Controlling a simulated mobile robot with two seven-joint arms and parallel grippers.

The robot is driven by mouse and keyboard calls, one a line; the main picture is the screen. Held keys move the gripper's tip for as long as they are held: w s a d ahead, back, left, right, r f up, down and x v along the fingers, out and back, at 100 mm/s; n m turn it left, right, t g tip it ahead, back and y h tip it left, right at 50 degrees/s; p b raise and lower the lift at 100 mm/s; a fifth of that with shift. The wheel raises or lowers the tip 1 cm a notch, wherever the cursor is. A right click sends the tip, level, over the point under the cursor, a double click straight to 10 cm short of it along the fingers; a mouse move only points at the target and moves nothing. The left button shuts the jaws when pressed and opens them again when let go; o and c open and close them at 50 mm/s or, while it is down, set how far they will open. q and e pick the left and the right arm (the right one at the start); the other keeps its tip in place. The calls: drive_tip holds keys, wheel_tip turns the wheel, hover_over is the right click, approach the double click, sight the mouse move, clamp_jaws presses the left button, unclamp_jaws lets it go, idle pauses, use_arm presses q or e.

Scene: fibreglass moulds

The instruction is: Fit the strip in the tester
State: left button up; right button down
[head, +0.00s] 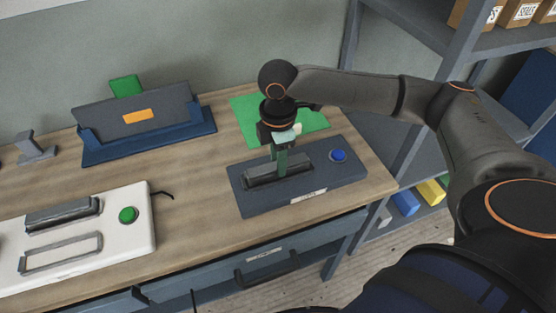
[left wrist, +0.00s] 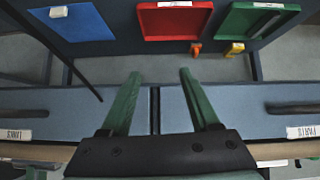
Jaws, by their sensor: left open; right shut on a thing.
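A dark blue tester (head: 345,176) with a blue button lies at the right of the bench in the head view. My right gripper (head: 281,170) points down over its middle, its green fingers shut on what looks like a grey strip (head: 300,172). The strip lies lengthwise at the tester's raised grey part. The fingers hide its middle, and I cannot tell whether it is seated or just above. My left gripper (left wrist: 161,76) is open and empty in the left wrist view, in front of blue-grey drawer fronts. It cannot be made out in the head view.
A white device (head: 125,245) with a green button lies at the left. A blue stand (head: 150,148) holding a dark panel is behind. A green mat (head: 313,117) lies behind the tester. Shelving (head: 400,140) stands at the right. Bench wood between the devices is clear.

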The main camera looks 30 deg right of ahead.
drive_tip(key=shift+f, duration=0.15)
drive_tip(key=shift+f, duration=0.1)
drive_tip(key=c, duration=0.5)
unclamp_jaws()
wheel_tip(320, 180, up, 12)
drive_tip(key=shift+r, duration=0.1)
drive_tip(key=shift+s, duration=0.1)
idle(0.5)
